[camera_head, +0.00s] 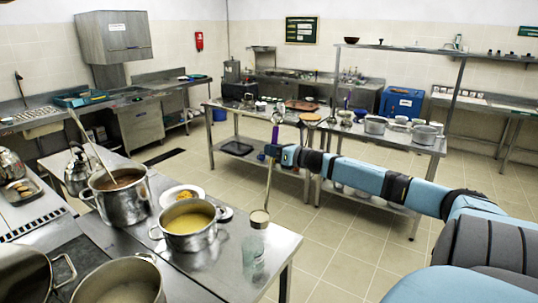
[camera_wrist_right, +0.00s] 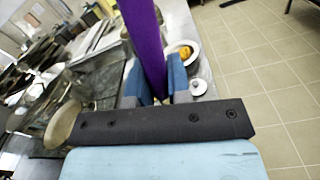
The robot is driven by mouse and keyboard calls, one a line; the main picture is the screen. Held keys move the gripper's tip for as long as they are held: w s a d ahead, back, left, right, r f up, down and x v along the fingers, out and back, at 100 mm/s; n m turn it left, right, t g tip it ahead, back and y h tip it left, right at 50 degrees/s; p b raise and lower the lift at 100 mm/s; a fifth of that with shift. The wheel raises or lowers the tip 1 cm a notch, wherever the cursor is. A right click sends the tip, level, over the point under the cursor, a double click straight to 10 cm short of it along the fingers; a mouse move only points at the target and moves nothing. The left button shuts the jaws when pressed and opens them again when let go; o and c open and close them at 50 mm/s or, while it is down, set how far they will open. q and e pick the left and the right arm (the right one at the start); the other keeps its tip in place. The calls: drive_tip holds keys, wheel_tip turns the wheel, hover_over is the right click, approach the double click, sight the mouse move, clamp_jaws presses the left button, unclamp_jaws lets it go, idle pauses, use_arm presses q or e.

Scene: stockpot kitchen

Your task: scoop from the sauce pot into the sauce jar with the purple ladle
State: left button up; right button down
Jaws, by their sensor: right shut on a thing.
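My right gripper (camera_head: 272,151) is shut on the purple handle of the ladle (camera_head: 275,133), which also stands between the blue fingers in the right wrist view (camera_wrist_right: 146,45). The ladle's metal shaft hangs down, nearly upright, to its bowl (camera_head: 259,217). The bowl appears just over the clear glass jar (camera_head: 253,255) near the counter's right edge; I cannot tell whether they touch or what the bowl holds. A steel pot with yellow contents (camera_head: 190,239) stands left of the jar. A taller pot with brownish contents (camera_head: 122,207) stands farther back. My left gripper is out of view.
A plate of yellow food (camera_head: 197,190) sits behind the yellow-filled pot. Another ladle (camera_head: 88,137) leans in the taller pot. More large pots (camera_head: 120,284) stand at the front left. The steel counter (camera_head: 285,243) ends right of the jar, with open floor (camera_head: 340,235) beyond.

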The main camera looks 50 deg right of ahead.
drive_tip(key=shift+d+f+b, duration=0.2)
drive_tip(key=shift+f+b, duration=0.6)
drive_tip(key=shift+f, duration=0.4)
drive_tip(key=shift+a+f, duration=0.25)
drive_tip(key=shift+a, duration=0.15)
drive_tip(key=s+a+f+n+b, duration=0.1)
drive_tip(key=a+f+n+b, duration=0.15)
drive_tip(key=a+n, duration=0.65)
drive_tip(key=s+a+f+n+b, duration=0.1)
drive_tip(key=a+f+n+b, duration=0.2)
drive_tip(key=a, duration=1.3)
drive_tip(key=a+f+n, duration=0.5)
drive_tip(key=f, duration=0.3)
drive_tip(key=s+a+f+n, duration=0.1)
drive_tip(key=a+f+n, duration=0.4)
drive_tip(key=f, duration=0.4)
drive_tip(key=shift+s+a, duration=0.2)
drive_tip(key=shift+a, duration=0.2)
